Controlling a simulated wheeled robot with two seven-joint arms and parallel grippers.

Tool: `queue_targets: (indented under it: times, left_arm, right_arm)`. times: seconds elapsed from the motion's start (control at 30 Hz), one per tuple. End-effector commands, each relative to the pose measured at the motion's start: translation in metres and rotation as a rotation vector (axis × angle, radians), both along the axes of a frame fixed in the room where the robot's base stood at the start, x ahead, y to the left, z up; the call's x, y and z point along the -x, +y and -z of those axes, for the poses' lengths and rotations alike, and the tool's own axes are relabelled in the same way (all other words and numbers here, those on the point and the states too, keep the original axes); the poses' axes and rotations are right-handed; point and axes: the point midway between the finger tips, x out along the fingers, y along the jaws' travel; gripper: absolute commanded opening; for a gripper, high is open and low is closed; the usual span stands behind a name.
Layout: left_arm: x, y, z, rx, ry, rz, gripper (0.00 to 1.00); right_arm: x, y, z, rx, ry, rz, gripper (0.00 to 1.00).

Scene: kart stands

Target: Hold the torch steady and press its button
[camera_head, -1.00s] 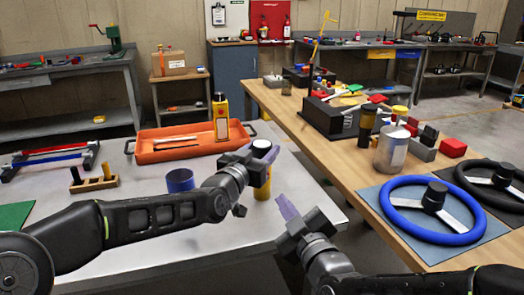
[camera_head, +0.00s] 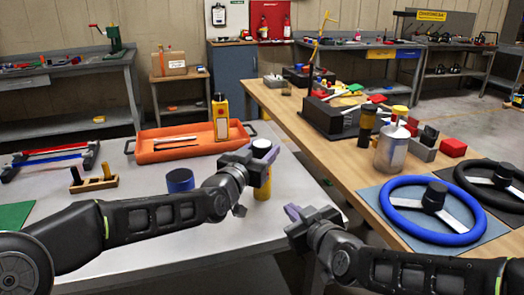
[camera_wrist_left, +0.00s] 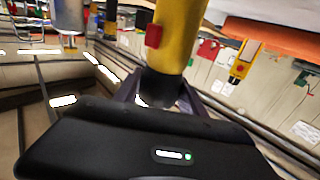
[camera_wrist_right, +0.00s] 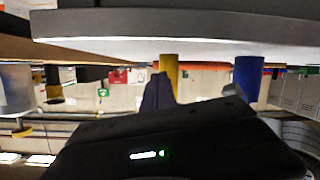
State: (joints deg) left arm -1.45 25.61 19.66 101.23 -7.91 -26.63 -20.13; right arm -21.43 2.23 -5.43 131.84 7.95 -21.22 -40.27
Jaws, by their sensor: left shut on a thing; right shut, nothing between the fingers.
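The torch (camera_head: 262,188) is a yellow cylinder with a black end, near the right edge of the grey metal table. My left gripper (camera_head: 264,152) is shut on its black end, with the yellow body below. In the left wrist view the torch (camera_wrist_left: 176,42) sits between the fingers, and its red button (camera_wrist_left: 153,36) shows on the side of the yellow body. My right gripper (camera_head: 291,211) is shut and empty, lower and to the right of the torch, apart from it. The right wrist view shows the torch (camera_wrist_right: 169,68) beyond the right fingers (camera_wrist_right: 157,92).
A blue cup (camera_head: 180,180) stands left of the torch. A wooden table (camera_head: 345,165) on the right carries a silver can (camera_head: 391,150) and a blue steering wheel (camera_head: 400,222). A gap separates the tables.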

Motion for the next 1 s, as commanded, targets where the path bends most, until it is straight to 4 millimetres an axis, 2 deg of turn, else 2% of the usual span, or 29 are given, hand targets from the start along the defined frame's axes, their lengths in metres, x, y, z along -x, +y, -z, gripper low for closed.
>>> queue_targets:
  times: [0.07,0.17,0.33,0.43,0.53,0.7,0.83,1.0]
  left_arm:
    - [0.000,0.000,0.000,0.000,0.001,0.000,0.00]
    - [0.000,0.000,0.000,0.000,0.001,0.000,0.00]
    - [0.000,0.000,0.000,0.000,0.001,0.000,0.00]
    - [0.000,0.000,0.000,0.000,0.000,0.000,0.00]
    - [0.000,0.000,0.000,0.000,0.000,0.000,0.00]
    - [0.000,0.000,0.000,0.000,0.000,0.000,0.00]
    - [0.000,0.000,0.000,0.000,0.001,0.000,0.00]
    - [0.000,0.000,0.000,0.000,0.001,0.000,0.00]
  right_arm:
    - [0.002,-0.007,0.009,-0.117,0.155,0.033,0.00]
    - [0.014,-0.008,0.016,-0.291,0.372,0.063,0.00]
    - [0.048,0.007,0.008,-0.601,0.744,0.081,0.00]
    - [0.058,0.017,0.021,-0.889,1.029,0.143,0.00]
    - [0.055,0.025,0.019,-1.173,1.243,0.183,0.00]
    - [0.036,0.023,-0.005,-1.580,1.474,0.177,0.00]
    - [0.022,0.014,-0.021,-1.769,1.551,0.144,0.00]
    - [0.015,0.008,-0.029,-1.858,1.579,0.123,0.00]
